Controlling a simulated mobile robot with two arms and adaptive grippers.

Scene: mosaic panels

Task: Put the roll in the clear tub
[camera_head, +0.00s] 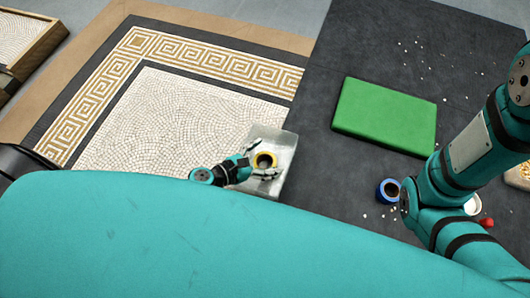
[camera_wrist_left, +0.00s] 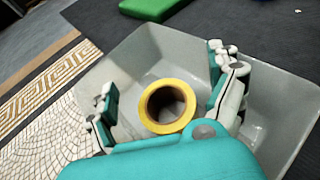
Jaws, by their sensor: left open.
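The yellow roll (camera_head: 265,160) is inside the clear tub (camera_head: 285,141), with its hole facing up. In the left wrist view the roll (camera_wrist_left: 147,116) shows over the tub floor, within the grey translucent walls of the tub (camera_wrist_left: 268,98). My left gripper (camera_head: 262,158) is over the tub with its fingers open on either side of the roll. My left arm hides the near part of the roll's underside. My right gripper does not show; only the right arm does.
A green block (camera_head: 385,115) lies on the dark floor behind and right. A blue roll (camera_head: 388,191) stands beside my right arm. A red item (camera_head: 487,223) is farther right. White chips are scattered on the dark floor. A mosaic panel (camera_head: 170,115) lies left of the tub.

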